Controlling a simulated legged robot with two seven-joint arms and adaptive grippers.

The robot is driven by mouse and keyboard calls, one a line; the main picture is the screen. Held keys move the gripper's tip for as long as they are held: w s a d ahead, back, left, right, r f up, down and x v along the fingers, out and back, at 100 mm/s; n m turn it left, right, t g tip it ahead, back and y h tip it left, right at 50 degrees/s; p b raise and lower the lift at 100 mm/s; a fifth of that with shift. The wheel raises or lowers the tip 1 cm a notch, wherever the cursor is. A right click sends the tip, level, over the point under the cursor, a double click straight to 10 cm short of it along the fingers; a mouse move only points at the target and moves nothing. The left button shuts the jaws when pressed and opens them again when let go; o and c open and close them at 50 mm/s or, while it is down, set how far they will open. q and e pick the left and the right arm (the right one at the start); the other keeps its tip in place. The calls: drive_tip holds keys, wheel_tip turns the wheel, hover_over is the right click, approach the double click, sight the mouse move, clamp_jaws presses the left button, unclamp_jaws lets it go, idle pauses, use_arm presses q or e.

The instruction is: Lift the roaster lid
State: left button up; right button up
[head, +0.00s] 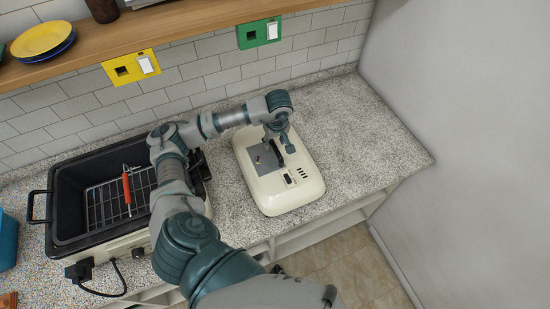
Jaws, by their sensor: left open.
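The cream roaster lid (276,201) lies flat on the speckled counter, right of the roaster. It has rounded corners and dark slots near its front right. The roaster (118,240) stands open at the left, with a black inside and a wire rack. My left gripper (277,156) is over the back half of the lid, fingers pointing down and open. The lid's handle is hard to make out behind the fingers. I cannot tell whether they touch the lid. My right gripper is not in view.
A red-handled tool (127,190) lies in the roaster. A plugged cord (108,269) is at its front. A blue container (8,240) is at the left edge. A wooden shelf (170,33) with plates runs above. The counter (365,150) is clear right of the lid, up to the grey wall.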

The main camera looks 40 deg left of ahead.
sight(276, 148)
use_arm(q)
drive_tip(key=shift+a+f, duration=0.15)
drive_tip(key=shift+f, duration=0.15)
drive_tip(key=f, duration=0.2)
drive_tip(key=d+f+p, duration=0.1)
drive_tip(key=f, duration=0.1)
drive_tip(key=shift+w+f, duration=0.15)
drive_tip(key=shift+f, duration=0.2)
drive_tip(key=shift+a+f, duration=0.1)
drive_tip(key=shift+a, duration=0.25)
clamp_jaws()
